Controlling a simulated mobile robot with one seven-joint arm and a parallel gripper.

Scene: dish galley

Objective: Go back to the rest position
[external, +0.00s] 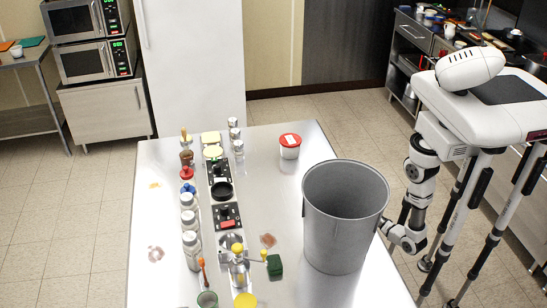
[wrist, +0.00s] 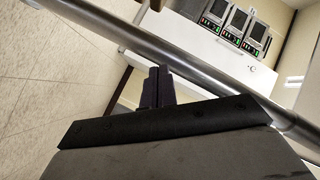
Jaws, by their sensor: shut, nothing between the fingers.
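My arm hangs at the right side of the steel table (external: 285,190) in the external view, with its wrist low beside the table's right edge. The fingers of my gripper (wrist: 157,86) show dark and close together in the wrist view, with nothing held between them. In the external view the fingertips cannot be made out near the table edge and the grey bin. In the wrist view a rounded metal edge (wrist: 115,32) runs diagonally just beyond the fingers.
A tall grey bin (external: 345,225) stands on the table close to my arm. A red-lidded tub (external: 290,146), several bottles and black trays (external: 226,216) stand farther left. Microwaves (wrist: 235,22) show in the wrist view. A counter (external: 410,40) lies behind me; floor at left is clear.

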